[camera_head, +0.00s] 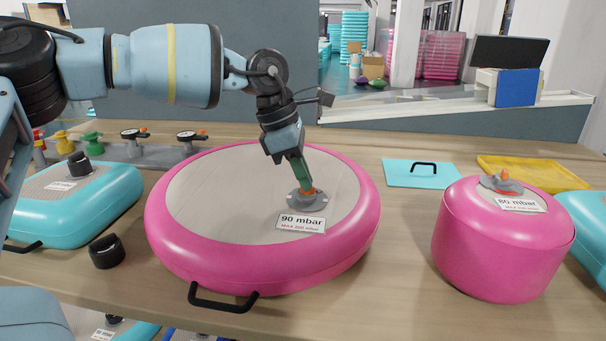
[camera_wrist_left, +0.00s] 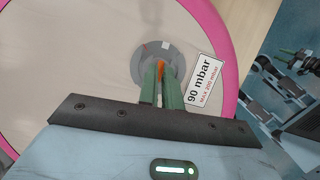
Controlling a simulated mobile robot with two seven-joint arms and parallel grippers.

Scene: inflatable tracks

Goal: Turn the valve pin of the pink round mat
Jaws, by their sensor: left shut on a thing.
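The pink round mat (camera_head: 170,240) lies flat on the wooden table, with a beige top and a label reading 90 mbar (camera_head: 301,222). Its grey valve (camera_head: 306,201) sits near the right side of the top, with an orange valve pin (camera_head: 308,191) in the middle. My left gripper (camera_head: 305,188) reaches down from above, its green fingers shut on the pin. In the left wrist view the valve (camera_wrist_left: 150,58) lies under the fingertips, and a bit of the orange pin (camera_wrist_left: 161,69) shows between the fingers. My right gripper does not show.
A pink cylinder (camera_head: 500,250) with its own valve stands at the right. A teal mat (camera_head: 90,205) and a loose black cap (camera_head: 106,251) are at the left. Behind are a row of valve fittings (camera_head: 150,152), a teal board (camera_head: 420,175) and a yellow tray (camera_head: 535,171).

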